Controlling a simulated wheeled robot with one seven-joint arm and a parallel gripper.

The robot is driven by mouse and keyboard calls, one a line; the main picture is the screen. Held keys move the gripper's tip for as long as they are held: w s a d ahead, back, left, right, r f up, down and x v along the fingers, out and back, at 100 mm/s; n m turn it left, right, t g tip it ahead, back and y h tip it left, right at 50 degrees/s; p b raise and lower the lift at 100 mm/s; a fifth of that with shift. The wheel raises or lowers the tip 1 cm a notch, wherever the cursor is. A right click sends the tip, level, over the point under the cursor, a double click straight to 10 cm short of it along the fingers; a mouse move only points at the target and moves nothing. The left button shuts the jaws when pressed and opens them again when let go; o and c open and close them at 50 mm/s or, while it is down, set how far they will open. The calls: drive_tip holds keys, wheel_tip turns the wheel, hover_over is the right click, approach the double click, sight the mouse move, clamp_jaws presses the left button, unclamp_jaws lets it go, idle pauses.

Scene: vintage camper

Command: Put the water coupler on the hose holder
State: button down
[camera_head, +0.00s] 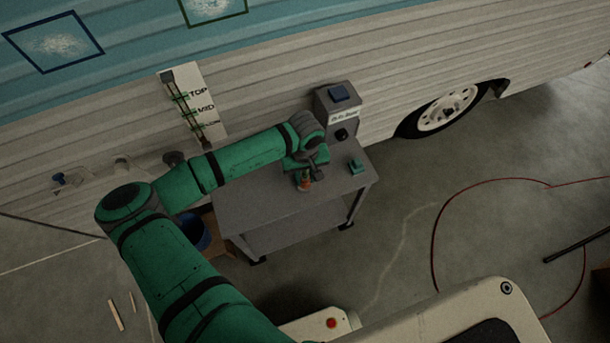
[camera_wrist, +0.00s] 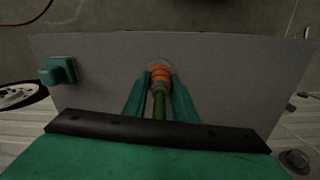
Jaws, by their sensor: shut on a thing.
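The water coupler is an orange piece with a green stem, and it shows in the wrist view (camera_wrist: 160,76) and below my gripper in the head view (camera_head: 304,184). My gripper (camera_head: 305,173) is shut on it, with the two green fingers on either side of the stem in the wrist view (camera_wrist: 159,88). The coupler is over the grey cart top; I cannot tell whether it touches it. A small green fixture, perhaps the hose holder, stands on the cart to the right of my gripper in the head view (camera_head: 356,167) and at the left in the wrist view (camera_wrist: 58,70).
The grey cart (camera_head: 250,205) stands against the camper's side. A grey box with a dark switch (camera_head: 338,108) stands at its back. A marked panel (camera_head: 195,105) is on the camper wall. A red hose (camera_head: 433,240) lies on the floor at right.

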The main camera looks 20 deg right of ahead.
drive_tip(key=shift+f, duration=0.25)
drive_tip(key=c, duration=1.5)
unclamp_jaws()
drive_tip(key=shift+o, duration=0.2)
drive_tip(key=shift+r, duration=0.1)
